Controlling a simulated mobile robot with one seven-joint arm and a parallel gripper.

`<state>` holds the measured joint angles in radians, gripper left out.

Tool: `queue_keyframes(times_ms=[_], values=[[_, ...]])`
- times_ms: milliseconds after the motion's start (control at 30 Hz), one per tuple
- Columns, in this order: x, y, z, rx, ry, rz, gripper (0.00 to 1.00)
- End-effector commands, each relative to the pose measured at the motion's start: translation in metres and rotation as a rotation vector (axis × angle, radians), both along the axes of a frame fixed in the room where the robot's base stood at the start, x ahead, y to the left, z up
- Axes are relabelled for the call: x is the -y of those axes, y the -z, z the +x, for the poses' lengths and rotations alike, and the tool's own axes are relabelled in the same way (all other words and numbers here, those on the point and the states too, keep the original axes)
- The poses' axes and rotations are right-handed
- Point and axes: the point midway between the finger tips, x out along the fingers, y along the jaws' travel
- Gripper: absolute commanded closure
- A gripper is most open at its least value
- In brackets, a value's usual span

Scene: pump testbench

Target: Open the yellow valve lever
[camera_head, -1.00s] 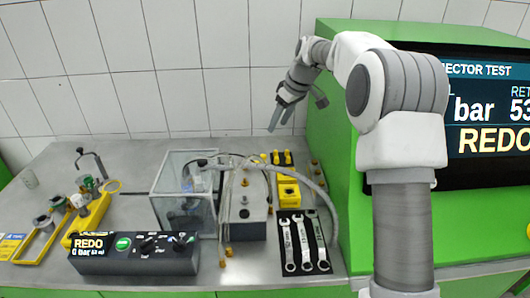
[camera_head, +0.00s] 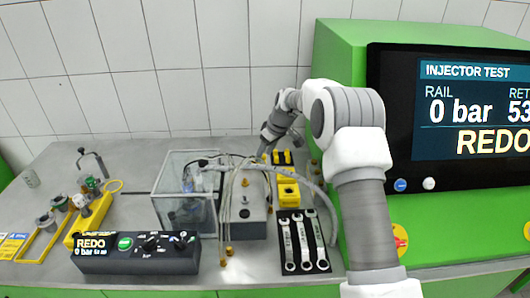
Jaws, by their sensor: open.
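My gripper (camera_head: 267,150) points down at the back of the bench, just behind the grey pump block (camera_head: 247,215) and its hoses. It is small in the head view; its jaws are apart and nothing shows between them. The yellow valve lever cannot be made out for certain. A tiny yellow piece showed at the back of the pump block, and my fingers now cover that spot. I cannot tell whether they touch anything there.
A clear box (camera_head: 184,196) stands left of the pump block. A yellow block (camera_head: 288,193) and a black mat with wrenches (camera_head: 303,241) lie to the right. A control box (camera_head: 136,253) is at the front. The green test cabinet (camera_head: 345,150) rises at right.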

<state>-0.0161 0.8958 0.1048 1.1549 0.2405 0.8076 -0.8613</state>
Motion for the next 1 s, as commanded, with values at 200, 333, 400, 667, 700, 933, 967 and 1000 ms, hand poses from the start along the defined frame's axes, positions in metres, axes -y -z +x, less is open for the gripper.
queue_keyframes(times_ms=[200,333,400,667,700,933,967,1000], values=[[0.0,-0.0001,0.0,0.0,0.0,0.0,0.54],[0.0001,-0.0002,-0.0001,0.0,0.0,0.0,0.78],[0.0001,-0.0003,-0.0001,0.0,0.0,0.0,0.9],[0.0001,-0.0004,-0.0001,0.0,0.0,0.0,1.0],[0.0001,-0.0004,-0.0001,0.0,0.0,0.0,1.0],[0.0001,-0.0005,-0.0001,0.0,0.0,0.0,1.0],[0.0001,-0.0005,-0.0001,0.0,0.0,0.0,1.0],[0.0001,-0.0005,-0.0001,0.0,0.0,0.0,1.0]])
